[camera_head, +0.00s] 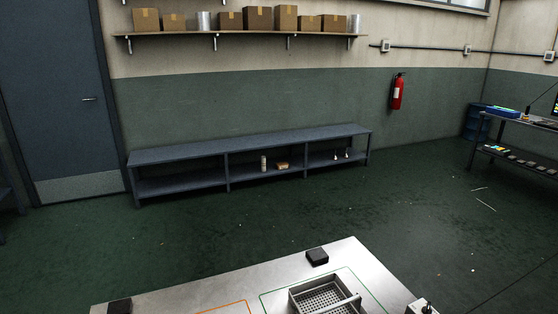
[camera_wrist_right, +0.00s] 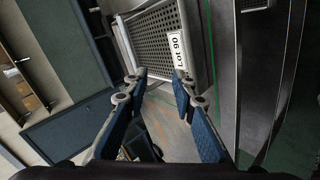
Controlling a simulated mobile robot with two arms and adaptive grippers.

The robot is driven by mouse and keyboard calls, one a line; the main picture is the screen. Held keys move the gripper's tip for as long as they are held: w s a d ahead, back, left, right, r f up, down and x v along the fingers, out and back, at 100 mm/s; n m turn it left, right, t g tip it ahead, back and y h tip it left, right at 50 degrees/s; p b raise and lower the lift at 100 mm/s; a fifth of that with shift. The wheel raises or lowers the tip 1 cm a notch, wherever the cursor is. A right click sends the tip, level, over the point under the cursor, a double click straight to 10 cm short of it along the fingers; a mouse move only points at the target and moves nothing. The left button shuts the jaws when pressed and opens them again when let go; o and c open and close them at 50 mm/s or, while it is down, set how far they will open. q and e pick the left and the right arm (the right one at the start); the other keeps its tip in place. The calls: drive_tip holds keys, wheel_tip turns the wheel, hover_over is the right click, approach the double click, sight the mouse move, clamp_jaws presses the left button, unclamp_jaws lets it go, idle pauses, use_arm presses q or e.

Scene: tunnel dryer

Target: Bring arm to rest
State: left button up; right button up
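My right gripper (camera_wrist_right: 159,82) shows only in the right wrist view. Its two blue-padded fingers stand apart with nothing between them. Beyond the fingertips is a perforated metal basket (camera_wrist_right: 195,22) with a white label (camera_wrist_right: 178,56) that seems to read LOT 90 upside down. In the head view the basket (camera_head: 296,301) sits inside a green outline on the pale metal table (camera_head: 215,289), cut by the lower edge. Whether the fingertips touch the basket I cannot tell, but they are not closed on it. My left gripper is not in view.
Black blocks sit at the table's back edge (camera_head: 317,256) and left corner (camera_head: 120,306). An orange outline (camera_head: 232,306) lies left of the basket. A low bench (camera_head: 250,147) lines the far wall. The green floor (camera_head: 420,215) between is mostly open. A workbench (camera_head: 520,125) stands right.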

drive_tip(key=s+d+f+m+g+h, duration=0.1)
drive_tip(key=s+f+m+g, duration=0.1)
drive_tip(key=s+f+m, duration=0.35)
drive_tip(key=s+f+m+g+h, duration=0.1)
drive_tip(key=s+f+m+g, duration=0.15)
drive_tip(key=s+m, duration=0.5)
drive_tip(key=s+d+f+m+g+h, duration=0.15)
drive_tip(key=s+f+m, duration=0.3)
drive_tip(key=s, duration=0.45)
wheel_tip(320, 180, down, 25)
drive_tip(key=s+n+g, duration=0.1)
drive_tip(key=g, duration=0.1)
drive_tip(key=s+d+f, duration=0.2)
drive_tip(key=s+f, duration=1.5)
drive_tip(key=shift+s+d+g, duration=0.2)
drive_tip(key=shift+s+g, duration=0.2)
